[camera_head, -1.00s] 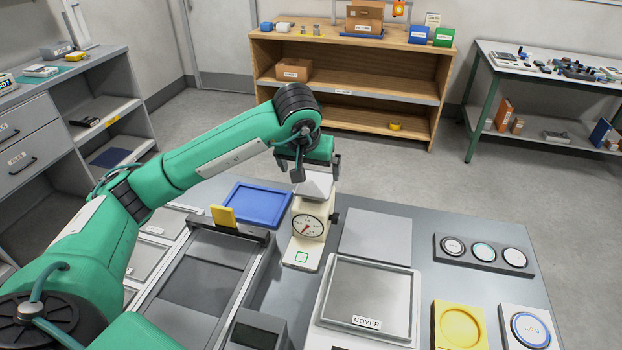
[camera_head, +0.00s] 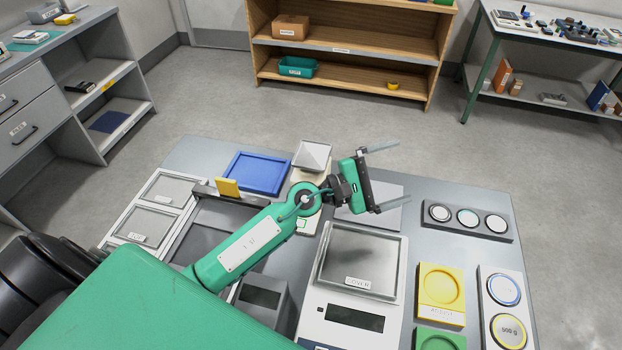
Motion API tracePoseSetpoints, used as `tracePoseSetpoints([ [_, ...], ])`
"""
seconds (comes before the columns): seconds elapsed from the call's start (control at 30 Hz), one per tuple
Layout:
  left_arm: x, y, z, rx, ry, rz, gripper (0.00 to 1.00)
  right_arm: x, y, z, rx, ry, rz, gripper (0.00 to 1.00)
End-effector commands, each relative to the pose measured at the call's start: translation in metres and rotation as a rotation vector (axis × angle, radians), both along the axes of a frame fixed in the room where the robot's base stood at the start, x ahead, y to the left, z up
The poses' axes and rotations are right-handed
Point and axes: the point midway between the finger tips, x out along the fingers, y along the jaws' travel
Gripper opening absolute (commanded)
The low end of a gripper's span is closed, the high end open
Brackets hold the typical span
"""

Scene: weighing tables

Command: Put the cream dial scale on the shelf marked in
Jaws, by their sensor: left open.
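The cream dial scale (camera_head: 325,177) stands on the grey table, with its square metal pan (camera_head: 312,155) on top. My left arm crosses in front of it and hides its dial and much of its body. My left gripper (camera_head: 404,172) is just right of the scale. It is open and empty, its fingers spread and pointing right. The wooden shelf unit (camera_head: 434,60) stands against the back wall. A small label (camera_head: 341,50) on its middle board is too small to read. My right gripper is out of view.
A blue tray (camera_head: 257,174) lies left of the scale, and a bench scale marked COVER (camera_head: 352,316) stands in front. The shelf unit holds a cardboard box (camera_head: 291,27), a teal bin (camera_head: 298,67) and a yellow roll (camera_head: 393,86). Much middle-board room is free. Open floor separates table and shelves.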

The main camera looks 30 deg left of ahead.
Motion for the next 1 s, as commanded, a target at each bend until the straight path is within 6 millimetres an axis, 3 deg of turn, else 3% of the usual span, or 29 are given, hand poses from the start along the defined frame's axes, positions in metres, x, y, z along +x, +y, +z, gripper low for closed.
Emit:
tracePoseSetpoints([
  [0.13,-0.004,0.047,-0.013,-0.319,0.14,0.256,1.0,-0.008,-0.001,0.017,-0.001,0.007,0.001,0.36],
  [0.23,-0.013,0.088,-0.036,-0.508,0.228,0.452,1.0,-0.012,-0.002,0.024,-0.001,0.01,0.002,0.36],
  [0.4,-0.046,0.149,-0.081,-0.731,0.339,0.748,1.0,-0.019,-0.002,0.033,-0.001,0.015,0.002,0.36],
  [0.5,-0.063,0.172,-0.1,-0.799,0.372,0.862,1.0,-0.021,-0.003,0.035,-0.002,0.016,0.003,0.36],
  [0.67,-0.07,0.187,-0.111,-0.84,0.388,0.934,1.0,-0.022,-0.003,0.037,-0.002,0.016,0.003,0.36],
  [1.0,-0.015,0.2,-0.109,-0.839,0.386,0.934,1.0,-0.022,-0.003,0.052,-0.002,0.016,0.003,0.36],
])
